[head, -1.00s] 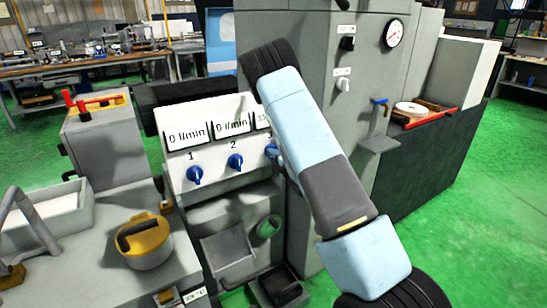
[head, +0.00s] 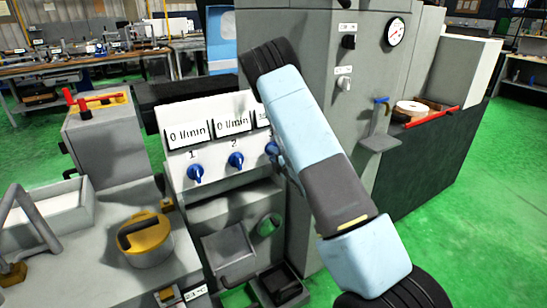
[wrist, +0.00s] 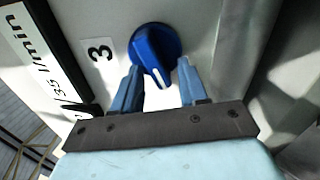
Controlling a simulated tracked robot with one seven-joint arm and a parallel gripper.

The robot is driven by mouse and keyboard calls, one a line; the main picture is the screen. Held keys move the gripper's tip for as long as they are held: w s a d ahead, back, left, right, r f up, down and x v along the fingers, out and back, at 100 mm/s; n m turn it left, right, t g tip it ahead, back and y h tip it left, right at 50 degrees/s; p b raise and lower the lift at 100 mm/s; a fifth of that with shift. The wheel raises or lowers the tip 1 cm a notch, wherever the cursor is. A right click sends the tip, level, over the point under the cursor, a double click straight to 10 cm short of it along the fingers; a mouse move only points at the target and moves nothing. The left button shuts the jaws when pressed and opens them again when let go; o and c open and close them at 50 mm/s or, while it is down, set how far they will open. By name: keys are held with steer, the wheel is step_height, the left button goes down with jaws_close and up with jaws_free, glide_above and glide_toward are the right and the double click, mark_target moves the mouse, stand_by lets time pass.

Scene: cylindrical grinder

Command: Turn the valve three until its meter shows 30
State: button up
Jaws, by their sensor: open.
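My gripper (wrist: 160,72) is open, with one blue finger on each side of the knob's pointer end and gaps visible. The meter of valve three (wrist: 35,50) seems to read 35 l/min, tilted at the left edge. In the head view my arm hides most of this meter (head: 262,116), and only part of the knob (head: 271,148) shows beside my gripper (head: 283,160).
Valve one (head: 195,173) and valve two (head: 236,160) sit to the left on the same panel, their meters at 0 l/min. A yellow-lidded pot (head: 146,252) stands front left. A grey machine cabinet (head: 310,50) rises behind my arm.

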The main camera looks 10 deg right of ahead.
steer(key=v, duration=1.3)
steer(key=shift+s, duration=0.3)
